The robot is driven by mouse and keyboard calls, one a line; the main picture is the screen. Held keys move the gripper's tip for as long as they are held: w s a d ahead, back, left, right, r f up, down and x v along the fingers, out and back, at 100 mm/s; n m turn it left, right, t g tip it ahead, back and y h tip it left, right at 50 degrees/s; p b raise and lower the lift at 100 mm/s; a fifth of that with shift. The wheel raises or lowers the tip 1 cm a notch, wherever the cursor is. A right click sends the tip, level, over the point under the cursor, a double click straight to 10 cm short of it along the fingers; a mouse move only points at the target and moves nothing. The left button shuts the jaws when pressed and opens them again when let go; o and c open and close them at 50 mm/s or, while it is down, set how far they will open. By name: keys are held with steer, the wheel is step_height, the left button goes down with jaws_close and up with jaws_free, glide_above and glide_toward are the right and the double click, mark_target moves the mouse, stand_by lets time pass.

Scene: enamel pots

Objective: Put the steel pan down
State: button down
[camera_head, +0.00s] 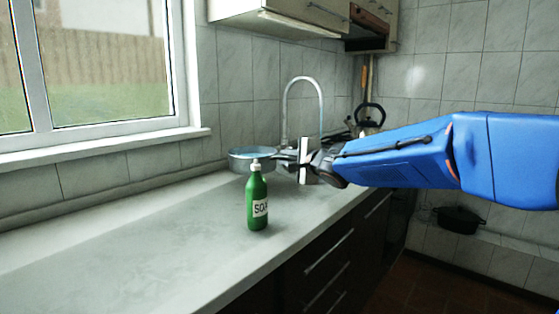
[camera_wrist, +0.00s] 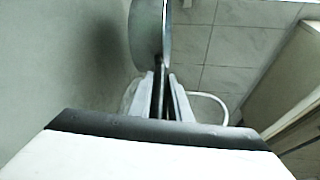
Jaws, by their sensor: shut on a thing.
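The steel pan (camera_head: 240,163) is at the back of the counter (camera_head: 120,246) in the head view, roughly level, partly hidden by the soap bottle. My gripper (camera_head: 291,156) reaches in from the right and is shut on the pan's handle. In the wrist view the pan (camera_wrist: 146,35) shows edge-on at the top, and its dark handle (camera_wrist: 157,98) runs between the pale fingers of my gripper (camera_wrist: 162,85). A soft shadow lies on the counter beside the pan. I cannot tell whether the pan's base touches the counter.
A green soap bottle (camera_head: 257,205) stands upright in front of the pan. A curved tap (camera_head: 303,80) rises behind my gripper. A black kettle (camera_head: 369,116) is farther back, and a dark pot (camera_head: 459,219) is at lower right. The counter's left front is clear.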

steer(key=shift+f, duration=3.7)
steer(key=c, duration=1.6)
jaws_free()
steer(key=shift+f, duration=0.15)
steer(key=shift+c, duration=0.2)
steer(key=shift+s+d, duration=0.1)
steer(key=v, duration=1.1)
steer(key=shift+s+d, duration=0.2)
steer(key=shift+s, duration=0.15)
